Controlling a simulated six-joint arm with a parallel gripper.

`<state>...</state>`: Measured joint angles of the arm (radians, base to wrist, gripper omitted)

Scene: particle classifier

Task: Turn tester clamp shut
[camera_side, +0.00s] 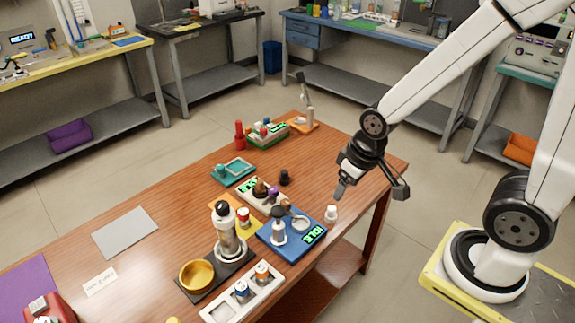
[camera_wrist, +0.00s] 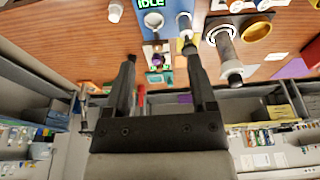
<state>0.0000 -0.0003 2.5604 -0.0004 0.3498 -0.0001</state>
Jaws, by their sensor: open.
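A blue device (camera_side: 262,240) with a green IDLE display (camera_side: 314,234) stands on the wooden table; I take it as the tester, though no label says so. It has an upright light post with a dark round top (camera_side: 278,224), perhaps the clamp, beside a grey ring (camera_side: 299,223). Whether the clamp is open or shut I cannot tell. In the wrist view the blue device (camera_wrist: 170,5) shows beyond my fingers, the post (camera_wrist: 185,30) near the right fingertip. My gripper (camera_side: 369,188) is open and empty above the table's right side, clear of the device.
A white cup (camera_side: 331,213) stands right of the blue device. A glass cylinder (camera_side: 228,237), gold bowl (camera_side: 196,274) and white rack (camera_side: 243,296) are in front and left. A beige device with a green display (camera_side: 262,193) stands behind. An orange stand with a lever (camera_side: 299,122) is farther back.

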